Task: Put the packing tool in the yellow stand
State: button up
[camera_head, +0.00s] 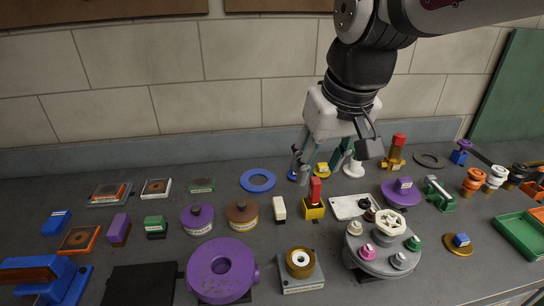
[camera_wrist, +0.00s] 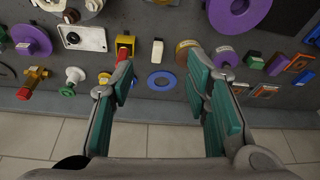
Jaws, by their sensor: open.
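A yellow block stand (camera_head: 314,211) stands mid-table with a red upright piece (camera_head: 316,188) on or in it; the stand (camera_wrist: 125,39) and red piece (camera_wrist: 123,53) also show in the wrist view. I cannot tell which piece is the packing tool. Another red-topped piece on a brass-yellow base (camera_head: 394,162) stands farther back at the right, also in the wrist view (camera_wrist: 33,78). My gripper (camera_head: 328,166) is open and empty above the back of the table, behind the yellow stand. In the wrist view its teal-padded fingers (camera_wrist: 160,78) are wide apart, the left one close to the red piece's image.
A blue ring (camera_head: 257,180) lies left of the gripper. A white knobbed piece (camera_head: 353,168) and a yellow disc piece (camera_head: 322,170) are close by it. A cream block (camera_head: 279,208) and a white plate (camera_head: 352,207) flank the stand. The wall rises behind the crowded table.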

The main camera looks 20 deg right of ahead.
jog(key=s+a+t, duration=0.1)
jog(key=s+a, duration=0.1)
jog(key=s, duration=0.6)
jog(key=shift+a+f+n+t, duration=0.2)
jog(key=shift+f+n+t, duration=0.1)
jog(key=shift+f, duration=0.15)
